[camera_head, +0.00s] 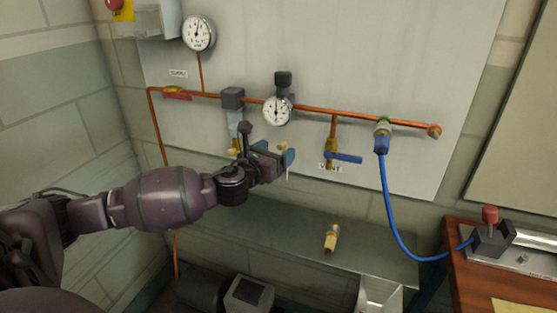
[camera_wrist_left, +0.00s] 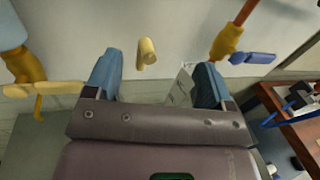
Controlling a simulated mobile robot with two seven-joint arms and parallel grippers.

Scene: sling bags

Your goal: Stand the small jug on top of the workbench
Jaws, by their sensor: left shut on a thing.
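My left gripper (camera_head: 277,158) is in front of the pipe panel, below the middle gauge. Its blue fingers stand apart in the left wrist view (camera_wrist_left: 156,75), with a small cream cylindrical piece (camera_wrist_left: 147,52) between them. Cream bits also show at the fingers in the head view; their full shape is hidden. I cannot make out a jug. The grey workbench (camera_head: 385,255) runs below the panel. A small brass and yellow fitting (camera_head: 331,238) lies on it, to the right of and below my gripper. My right gripper is out of view.
Copper pipes with gauges (camera_head: 277,111) and a blue-levered valve (camera_head: 345,157) stick out from the panel. A blue hose (camera_head: 390,213) hangs at right and runs to a clamp on a wooden table (camera_head: 470,280). The bench is mostly bare around the fitting.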

